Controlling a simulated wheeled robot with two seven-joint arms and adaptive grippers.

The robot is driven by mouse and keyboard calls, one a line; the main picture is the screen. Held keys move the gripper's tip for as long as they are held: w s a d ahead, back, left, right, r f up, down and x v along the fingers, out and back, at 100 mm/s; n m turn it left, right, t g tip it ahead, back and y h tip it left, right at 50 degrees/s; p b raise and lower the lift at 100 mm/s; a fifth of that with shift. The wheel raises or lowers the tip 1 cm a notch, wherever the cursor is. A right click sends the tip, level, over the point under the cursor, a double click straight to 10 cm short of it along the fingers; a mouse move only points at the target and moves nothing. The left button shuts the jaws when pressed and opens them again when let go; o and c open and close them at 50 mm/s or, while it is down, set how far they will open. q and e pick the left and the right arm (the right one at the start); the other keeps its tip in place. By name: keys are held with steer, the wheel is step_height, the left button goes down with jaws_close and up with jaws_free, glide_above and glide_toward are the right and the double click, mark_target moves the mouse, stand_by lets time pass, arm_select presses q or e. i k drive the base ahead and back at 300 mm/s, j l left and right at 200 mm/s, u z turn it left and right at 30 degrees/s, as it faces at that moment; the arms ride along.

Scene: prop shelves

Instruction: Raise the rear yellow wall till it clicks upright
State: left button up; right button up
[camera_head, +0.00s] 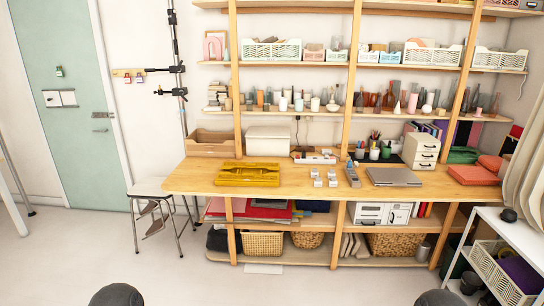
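A yellow collapsible crate (248,174) lies on the left part of the wooden tabletop. It looks low and flat, with its walls folded down and no wall standing up. Its rear wall cannot be told apart from the other folded panels at this size. Neither of my grippers shows in this view. Only dark rounded parts, probably of my own arms, show at the bottom edge.
On the wooden tabletop (335,189), small white blocks (318,178), a grey device (353,174) and a closed laptop (394,177) lie right of the crate. A white box (268,140) and a wooden box (210,143) stand behind it. A stool (154,189) stands left.

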mark_target(251, 165)
steer(key=i+u, duration=0.1)
steer(key=i, duration=0.9)
steer(key=i+l+u, duration=0.1)
steer(key=i, duration=0.9)
steer(key=l, duration=0.15)
